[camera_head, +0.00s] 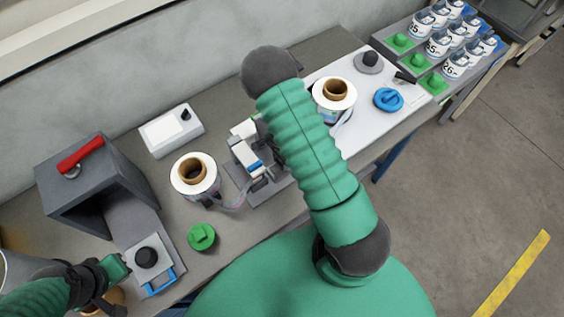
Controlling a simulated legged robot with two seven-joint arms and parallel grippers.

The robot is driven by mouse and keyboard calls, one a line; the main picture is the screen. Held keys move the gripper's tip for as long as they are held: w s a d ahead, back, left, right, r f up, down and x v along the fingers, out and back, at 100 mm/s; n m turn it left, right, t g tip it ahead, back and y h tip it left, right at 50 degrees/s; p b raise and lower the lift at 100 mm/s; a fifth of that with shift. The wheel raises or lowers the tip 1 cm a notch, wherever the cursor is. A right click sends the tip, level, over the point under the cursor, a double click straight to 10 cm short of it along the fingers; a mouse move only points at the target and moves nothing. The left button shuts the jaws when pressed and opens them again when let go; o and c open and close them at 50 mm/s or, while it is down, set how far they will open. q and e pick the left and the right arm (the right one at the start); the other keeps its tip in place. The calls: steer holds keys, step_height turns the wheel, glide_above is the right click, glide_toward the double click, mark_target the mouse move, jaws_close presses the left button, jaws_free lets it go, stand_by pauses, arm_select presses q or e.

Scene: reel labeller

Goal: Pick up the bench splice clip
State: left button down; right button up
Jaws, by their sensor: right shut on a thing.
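My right arm crosses the middle of the view, and its thick green sleeve covers much of the bench centre. Only a small dark part of my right gripper (264,134) seems to show at the left edge of that sleeve, beside the white and grey device. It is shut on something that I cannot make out. My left gripper (104,290) is dark, at the lower left, close to a small grey fixture (174,252) with a black knob and a blue handle. Its fingers are too unclear to tell open from shut. I cannot pick out the bench splice clip with certainty.
A white reel (181,181) and a green knob (201,237) stand left of the device. A dark box (95,190) with a red handle is farther left. A second reel (322,95) and a blue disc (389,99) are on the white board.

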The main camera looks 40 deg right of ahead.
steer(key=shift+a+r, duration=0.1)
jaws_close()
steer(key=shift+w, duration=0.1)
